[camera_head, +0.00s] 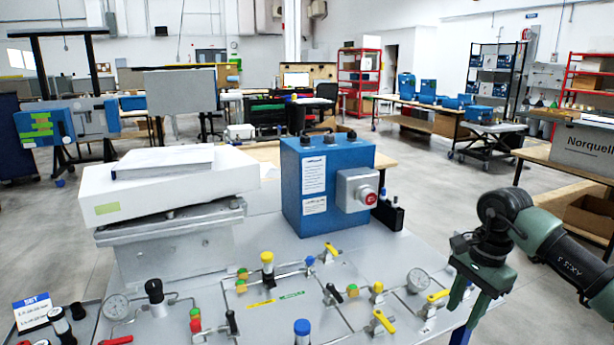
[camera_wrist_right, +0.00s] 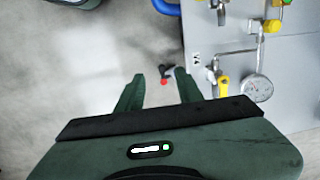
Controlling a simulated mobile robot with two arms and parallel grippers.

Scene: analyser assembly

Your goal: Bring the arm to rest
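My right arm comes in from the right in the head view. Its green gripper (camera_head: 466,312) points down at the right edge of the grey panel table (camera_head: 270,325). In the right wrist view the two fingers of the gripper (camera_wrist_right: 158,90) stand apart with nothing held between them. Floor and a small red-tipped item (camera_wrist_right: 164,76) show beyond the fingers. The gripper appears apart from the yellow-handled valve (camera_head: 438,296) beside it. My left gripper is in neither view.
The panel carries gauges (camera_head: 418,280), pipes and several valves. A blue control box (camera_head: 328,185) with a red button stands at its back. A white box (camera_head: 165,185) sits on a grey stand at left. Open floor (camera_head: 450,190) lies beyond on the right.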

